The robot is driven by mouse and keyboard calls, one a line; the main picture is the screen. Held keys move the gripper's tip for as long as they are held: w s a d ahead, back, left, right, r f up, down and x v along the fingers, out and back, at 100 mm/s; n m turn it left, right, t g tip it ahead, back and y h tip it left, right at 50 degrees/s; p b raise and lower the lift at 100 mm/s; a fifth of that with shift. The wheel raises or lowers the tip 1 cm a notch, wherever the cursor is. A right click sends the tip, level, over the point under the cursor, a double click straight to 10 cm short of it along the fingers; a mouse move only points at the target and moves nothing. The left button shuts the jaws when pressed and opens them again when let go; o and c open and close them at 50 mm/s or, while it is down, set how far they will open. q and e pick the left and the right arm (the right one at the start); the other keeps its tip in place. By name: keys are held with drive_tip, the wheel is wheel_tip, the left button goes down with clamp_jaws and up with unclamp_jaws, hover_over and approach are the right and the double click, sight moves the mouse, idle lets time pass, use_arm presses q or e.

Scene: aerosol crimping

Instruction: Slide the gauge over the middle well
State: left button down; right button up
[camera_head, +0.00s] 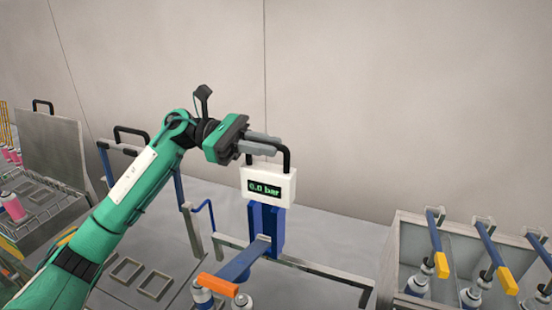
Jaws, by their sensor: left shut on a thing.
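The gauge (268,186) is a white box with a dark display showing green "bar" digits and a black loop handle on top. It sits at the top of a blue upright (266,230) behind a grey rail frame (315,272). A blue arm with an orange end (217,285) reaches forward from the upright, over cans (203,296) at the bottom edge. I cannot tell which well is the middle one. My right gripper is not in view.
A grey rack at the right (400,250) holds several cans under blue levers with yellow grips (504,279). At the left, an open-lidded case (52,146) stands near pink cans (13,207). Flat square frames (155,284) lie on the bench below my left arm.

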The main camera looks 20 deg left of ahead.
use_arm(q)
drive_tip(key=shift+a+r, duration=0.1)
drive_tip(key=shift+r, duration=0.15)
drive_tip(key=c, duration=1.6)
unclamp_jaws()
drive_tip(key=shift+o, duration=0.7)
drive_tip(key=shift+f, duration=0.1)
drive_tip(key=shift+f, duration=0.1)
